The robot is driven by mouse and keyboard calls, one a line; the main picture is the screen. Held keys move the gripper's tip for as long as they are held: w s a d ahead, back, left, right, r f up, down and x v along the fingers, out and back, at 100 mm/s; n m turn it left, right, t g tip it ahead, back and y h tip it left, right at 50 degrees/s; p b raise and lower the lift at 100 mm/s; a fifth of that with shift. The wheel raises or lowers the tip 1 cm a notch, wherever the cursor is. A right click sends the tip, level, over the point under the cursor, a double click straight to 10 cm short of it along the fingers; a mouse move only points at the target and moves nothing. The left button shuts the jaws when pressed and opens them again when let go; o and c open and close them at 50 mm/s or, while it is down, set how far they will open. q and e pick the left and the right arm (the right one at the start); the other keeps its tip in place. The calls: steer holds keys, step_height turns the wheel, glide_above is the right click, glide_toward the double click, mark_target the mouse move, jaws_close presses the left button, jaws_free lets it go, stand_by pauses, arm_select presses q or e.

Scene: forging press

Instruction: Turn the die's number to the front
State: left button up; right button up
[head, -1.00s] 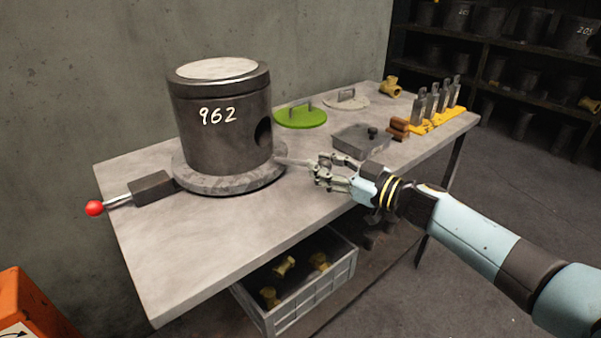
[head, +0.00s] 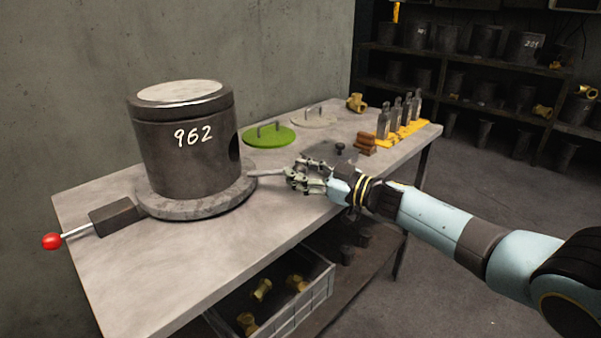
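The die (head: 183,155) is a dark grey upright cylinder with a pale top and the white number 962 (head: 193,136) on the side facing me. A dark round hole (head: 235,150) shows at its right edge. It stands on a round grey base plate (head: 190,208). A lever with a dark block (head: 117,215) and red ball (head: 52,241) sticks out from the plate at left. My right gripper (head: 290,176) is beside the plate's right edge. A thin light rod (head: 266,172) runs between its fingers and the plate; whether they grip it is unclear. My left gripper is not in view.
The bench (head: 180,260) is clear in front. Behind the gripper lie a green lid (head: 268,138), a grey lid (head: 312,117), brown blocks (head: 366,144) and a yellow rack (head: 402,132). A crate (head: 310,302) with yellow fittings sits below. Shelves (head: 470,90) stand at back right.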

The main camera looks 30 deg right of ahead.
steer(key=o, duration=0.4)
steer(key=shift+w+r, duration=0.15)
steer(key=shift+a, duration=0.1)
steer(key=v, duration=1.2)
